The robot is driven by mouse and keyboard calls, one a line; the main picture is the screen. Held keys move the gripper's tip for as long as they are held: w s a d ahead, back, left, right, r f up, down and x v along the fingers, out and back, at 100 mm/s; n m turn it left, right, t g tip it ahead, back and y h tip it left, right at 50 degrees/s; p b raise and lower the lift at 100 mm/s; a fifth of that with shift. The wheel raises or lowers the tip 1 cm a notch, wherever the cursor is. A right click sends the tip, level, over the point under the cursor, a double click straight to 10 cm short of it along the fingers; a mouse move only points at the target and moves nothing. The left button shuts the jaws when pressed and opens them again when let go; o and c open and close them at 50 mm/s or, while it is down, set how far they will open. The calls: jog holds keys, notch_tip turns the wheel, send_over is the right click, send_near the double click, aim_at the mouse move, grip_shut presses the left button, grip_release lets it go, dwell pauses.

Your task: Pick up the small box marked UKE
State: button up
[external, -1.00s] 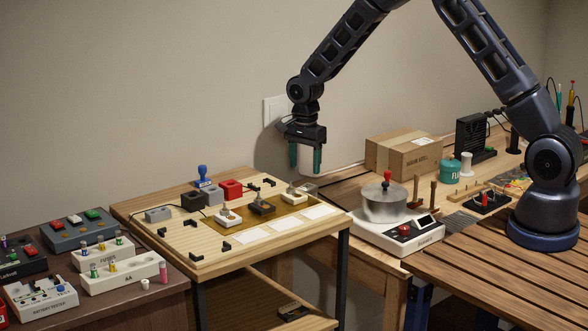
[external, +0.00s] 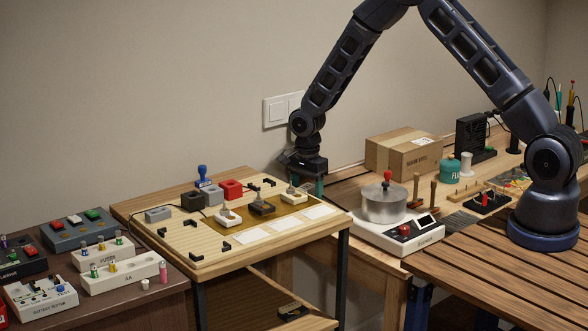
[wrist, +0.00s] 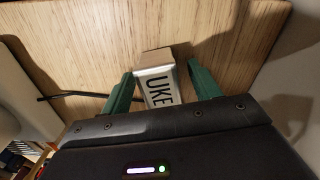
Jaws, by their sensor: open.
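The small box marked UKE (wrist: 160,88) lies on a wooden surface in the wrist view, its pale side with black letters facing the camera. My gripper (wrist: 161,72) is open, with one green finger on each side of the box. Small gaps seem to show between fingers and box; I cannot tell if either touches. In the external view my gripper (external: 310,186) is low at the right back corner of the wooden worktable, and the box is mostly or fully hidden there.
The worktable (external: 180,262) holds black corner brackets, a red box (external: 231,189), a black box (external: 193,201) and a blue-handled stamp (external: 202,173). In the wrist view a dark cable (wrist: 75,96) lies left of the fingers.

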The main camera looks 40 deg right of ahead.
jog(key=c, duration=1.1)
jog(key=shift+r, duration=0.1)
